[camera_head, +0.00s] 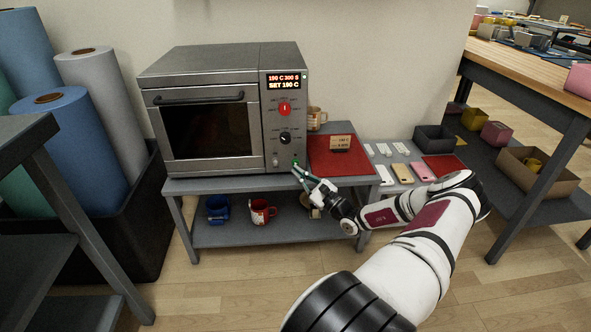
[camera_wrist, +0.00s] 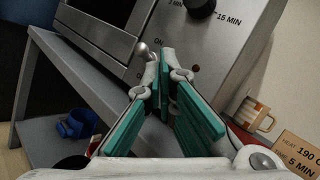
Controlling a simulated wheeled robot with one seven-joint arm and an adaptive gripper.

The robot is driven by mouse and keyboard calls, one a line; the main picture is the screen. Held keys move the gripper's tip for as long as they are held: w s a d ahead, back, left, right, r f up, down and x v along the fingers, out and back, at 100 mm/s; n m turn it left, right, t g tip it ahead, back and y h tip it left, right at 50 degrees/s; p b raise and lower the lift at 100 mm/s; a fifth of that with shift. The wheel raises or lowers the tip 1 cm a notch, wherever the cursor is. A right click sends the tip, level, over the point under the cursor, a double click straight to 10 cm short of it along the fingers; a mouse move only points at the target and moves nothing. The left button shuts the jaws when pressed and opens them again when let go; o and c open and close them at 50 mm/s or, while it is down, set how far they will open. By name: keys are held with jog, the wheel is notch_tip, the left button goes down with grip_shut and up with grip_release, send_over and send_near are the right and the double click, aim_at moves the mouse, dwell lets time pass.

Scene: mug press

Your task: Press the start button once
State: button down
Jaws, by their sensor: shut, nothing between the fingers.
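The oven-like press (camera_head: 205,115) stands on a grey bench with its door shut. Its control panel (camera_head: 284,130) has a lit display (camera_head: 284,82) reading "SET 190 C", a red knob (camera_head: 285,108) and a black knob (camera_head: 285,138). A small green spot shows low on the panel. In the wrist view, a silver ball-ended lever (camera_wrist: 142,49) and a small dark red round spot (camera_wrist: 195,68) sit below the black dial (camera_wrist: 202,6). I cannot tell surely which is the start button. My gripper (camera_head: 301,171) is shut and empty, its teal fingers (camera_wrist: 165,75) close before the lower panel.
A red mat (camera_head: 335,163) with an instruction card (camera_head: 341,142) lies right of the press, with a striped mug (camera_head: 316,117) behind. A blue mug (camera_head: 217,208) and a red mug (camera_head: 262,211) stand on the lower shelf. Several small coloured items lie on the bench's right.

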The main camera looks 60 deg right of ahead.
jog(key=shift+w+d+r+b, duration=0.1)
jog(key=shift+w+d+b, duration=0.2)
jog(key=shift+w+d, duration=0.45)
jog(key=shift+d, duration=0.15)
dwell(0.9)
jog(key=shift+w+d, duration=0.2)
jog(key=shift+w+d, duration=0.25)
jog(key=shift+d, duration=0.1)
dwell(0.9)
jog(key=shift+s+a, duration=0.1)
dwell(0.3)
jog(key=shift+s+a+p, duration=0.45)
jog(key=shift+a+p, duration=0.15)
jog(key=shift+s+a+p, duration=1.65)
jog(key=shift+a+p, duration=0.1)
jog(key=shift+a, duration=0.15)
